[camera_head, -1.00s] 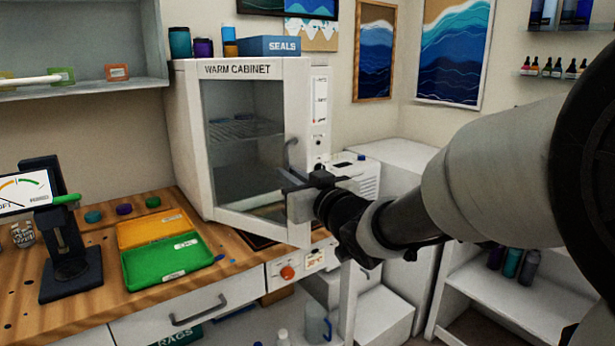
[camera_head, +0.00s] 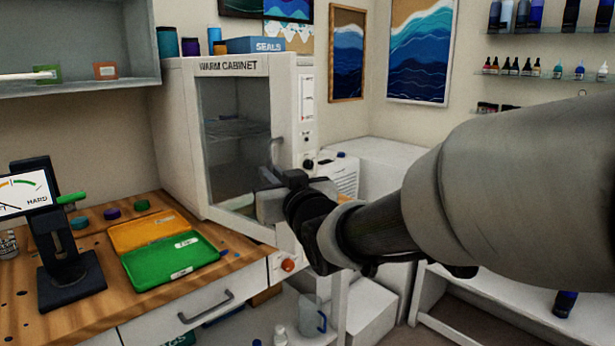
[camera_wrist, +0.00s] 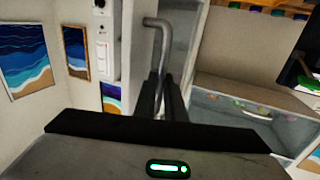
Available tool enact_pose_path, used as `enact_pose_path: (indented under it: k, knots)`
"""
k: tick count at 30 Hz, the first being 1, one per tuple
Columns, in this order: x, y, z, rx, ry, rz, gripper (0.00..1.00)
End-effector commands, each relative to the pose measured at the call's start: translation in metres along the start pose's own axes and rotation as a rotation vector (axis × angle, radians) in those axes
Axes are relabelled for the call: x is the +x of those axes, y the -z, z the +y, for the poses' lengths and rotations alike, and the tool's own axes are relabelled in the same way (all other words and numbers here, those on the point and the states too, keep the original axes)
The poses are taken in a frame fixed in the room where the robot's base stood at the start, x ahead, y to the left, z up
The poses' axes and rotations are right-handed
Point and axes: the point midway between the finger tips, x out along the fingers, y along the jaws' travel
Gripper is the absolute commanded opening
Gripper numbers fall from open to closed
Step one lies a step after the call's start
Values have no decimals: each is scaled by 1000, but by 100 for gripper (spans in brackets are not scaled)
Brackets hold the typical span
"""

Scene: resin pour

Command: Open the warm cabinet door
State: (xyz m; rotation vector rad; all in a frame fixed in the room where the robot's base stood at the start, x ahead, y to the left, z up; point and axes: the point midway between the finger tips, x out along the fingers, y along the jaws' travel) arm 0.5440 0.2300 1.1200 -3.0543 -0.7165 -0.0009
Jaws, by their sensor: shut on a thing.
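The warm cabinet (camera_head: 180,125) is a white box on the wooden bench. Its glass-paned door (camera_head: 236,214) is ajar, with the free right edge swung out toward me and the hinge side at left. The bent grey door handle (camera_head: 276,150) is on that free edge. My gripper (camera_head: 268,178) is shut on the handle's lower part. In the wrist view its dark fingers (camera_wrist: 163,98) close around the handle (camera_wrist: 159,45), whose bent top stands above them. The fingers hide the handle's lower end.
A green and orange mold case (camera_head: 170,260) lies open on the bench in front of the cabinet, near a black gauge stand (camera_head: 65,240). Blue, teal and purple containers and a SEALS box (camera_head: 262,45) stand on the cabinet top. Shelves (camera_head: 480,310) are at right.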

Motion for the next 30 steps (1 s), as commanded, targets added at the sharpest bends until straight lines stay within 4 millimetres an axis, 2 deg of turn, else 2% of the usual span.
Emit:
enact_pose_path:
  k: [1, 17, 18, 21, 30]
  knots:
    - [2, 5, -11, -7, 19, 12, 0]
    - [2, 5, -12, -6, 14, 10, 0]
    - [2, 5, -12, -6, 14, 10, 12]
    - [2, 4, -11, -5, 11, 9, 28]
    - [-1, 3, -6, -3, 2, 4, 29]
